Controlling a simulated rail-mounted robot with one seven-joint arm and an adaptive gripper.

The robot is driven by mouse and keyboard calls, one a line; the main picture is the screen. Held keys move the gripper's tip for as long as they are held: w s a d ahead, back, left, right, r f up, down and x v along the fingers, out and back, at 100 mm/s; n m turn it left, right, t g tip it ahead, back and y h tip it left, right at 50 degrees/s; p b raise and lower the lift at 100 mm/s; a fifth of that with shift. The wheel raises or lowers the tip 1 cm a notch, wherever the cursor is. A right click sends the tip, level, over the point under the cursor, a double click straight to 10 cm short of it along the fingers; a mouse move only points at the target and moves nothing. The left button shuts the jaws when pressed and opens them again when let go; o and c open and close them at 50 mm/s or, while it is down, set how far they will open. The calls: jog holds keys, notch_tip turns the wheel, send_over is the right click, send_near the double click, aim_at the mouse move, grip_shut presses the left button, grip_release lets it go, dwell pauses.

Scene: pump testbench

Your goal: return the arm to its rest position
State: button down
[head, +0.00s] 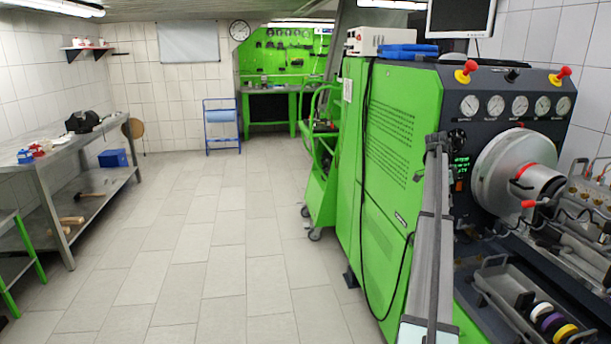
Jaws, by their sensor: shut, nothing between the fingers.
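My gripper does not show in the head view, and I cannot make out my arm for certain. A long grey bar-like part (431,235) with dark fittings at its top stands in front of the green pump testbench (390,150). I cannot tell what this part belongs to. No task object other than the arm is named.
The testbench fills the right side, with gauges (521,106), a large round silver drive (508,165) and a tray of coloured rings (498,285). A green trolley (322,180) stands behind it. A metal workbench (75,150) lines the left wall. The tiled floor (200,250) between is clear.

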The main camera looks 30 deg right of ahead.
jog(key=w+a+f+n+t, duration=0.1)
jog(key=a+f+n, duration=0.5)
jog(key=a+f, duration=0.5)
jog(key=w+a+f+n+t, duration=0.1)
jog(key=a+f+n, duration=0.55)
jog(key=f, duration=0.75)
jog(key=s+a+f+n+y, duration=0.1)
jog(key=s+a+f+n, duration=0.15)
jog(key=a+f, duration=0.75)
jog(key=s+a+f+n+y, duration=0.1)
jog(key=a+f+n, duration=0.2)
jog(key=a+f, duration=0.7)
jog(key=s+a+f+n+g, duration=0.1)
jog(key=s+a+f, duration=0.2)
jog(key=s+a, duration=0.35)
jog(key=s+a+f+n+y, duration=0.1)
jog(key=s+a+f+n, duration=0.2)
jog(key=a, duration=0.6)
jog(key=s+a+f+g, duration=0.1)
jog(key=s+a+f, duration=0.3)
jog(key=a, duration=0.4)
jog(key=s+a+f+n+g, duration=0.2)
jog(key=s+a, duration=0.5)
jog(key=s, duration=0.4)
jog(key=s+a+f+n+g, duration=0.2)
jog(key=s+a, duration=0.6)
jog(key=s, duration=0.4)
jog(key=shift+s+a+f, duration=0.25)
jog(key=shift+a+f, duration=0.05)
jog(key=shift+f, duration=0.4)
